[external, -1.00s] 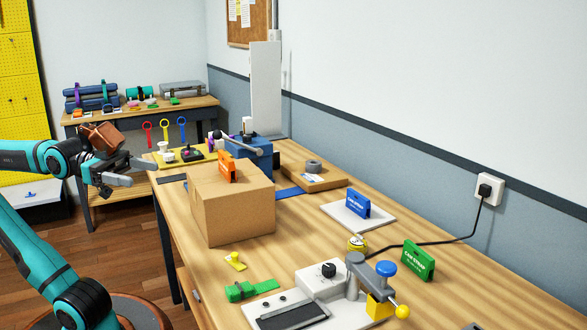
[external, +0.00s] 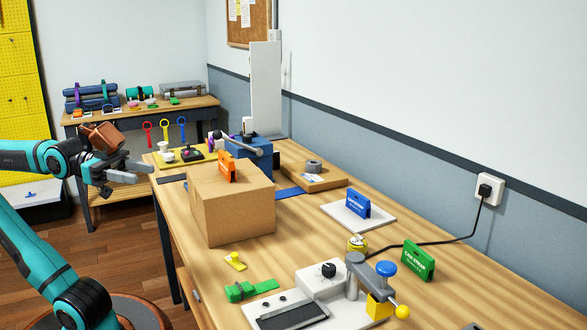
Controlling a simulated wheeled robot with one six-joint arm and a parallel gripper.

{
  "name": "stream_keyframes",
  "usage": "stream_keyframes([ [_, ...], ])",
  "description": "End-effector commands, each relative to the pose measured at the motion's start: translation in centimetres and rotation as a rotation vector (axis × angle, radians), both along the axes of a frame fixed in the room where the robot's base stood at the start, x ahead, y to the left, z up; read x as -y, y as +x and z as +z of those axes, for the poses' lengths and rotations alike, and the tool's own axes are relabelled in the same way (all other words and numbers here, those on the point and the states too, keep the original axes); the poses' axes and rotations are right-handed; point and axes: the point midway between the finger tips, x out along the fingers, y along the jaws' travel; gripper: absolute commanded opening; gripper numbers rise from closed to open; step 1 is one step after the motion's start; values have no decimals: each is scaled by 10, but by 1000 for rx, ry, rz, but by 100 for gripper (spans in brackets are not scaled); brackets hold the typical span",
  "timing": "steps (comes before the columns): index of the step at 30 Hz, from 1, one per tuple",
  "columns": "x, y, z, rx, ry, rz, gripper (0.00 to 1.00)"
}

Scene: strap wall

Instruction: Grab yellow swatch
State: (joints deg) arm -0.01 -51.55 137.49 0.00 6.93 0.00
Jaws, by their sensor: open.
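Three ring-topped strips stand in a row at the far left end of the workbench: red, yellow and blue. The yellow strip (external: 165,131) is in the middle. A small yellow piece with a knob (external: 235,262) also lies flat on the bench, in front of the cardboard box; I cannot tell which of the two is the swatch. My gripper (external: 143,171) is open and empty, just left of the bench's far left corner. It is in front of and below the ring strips, apart from them. Its jaws are small in this view.
A cardboard box (external: 232,205) bearing an orange card stands mid-bench. A yellow mat (external: 172,163) with small items lies near the strips. A blue clamp (external: 252,152), green pieces (external: 250,290) and a grey press device (external: 320,300) take up more of the bench.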

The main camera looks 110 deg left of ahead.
Motion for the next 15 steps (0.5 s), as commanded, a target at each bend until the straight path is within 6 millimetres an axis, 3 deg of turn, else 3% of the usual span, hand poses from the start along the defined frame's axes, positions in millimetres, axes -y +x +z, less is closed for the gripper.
stream_keyframes([
  [5,-4,15,-3,-74,-2,13,43],
  [15,-30,77,-24,-491,-28,79,43],
])
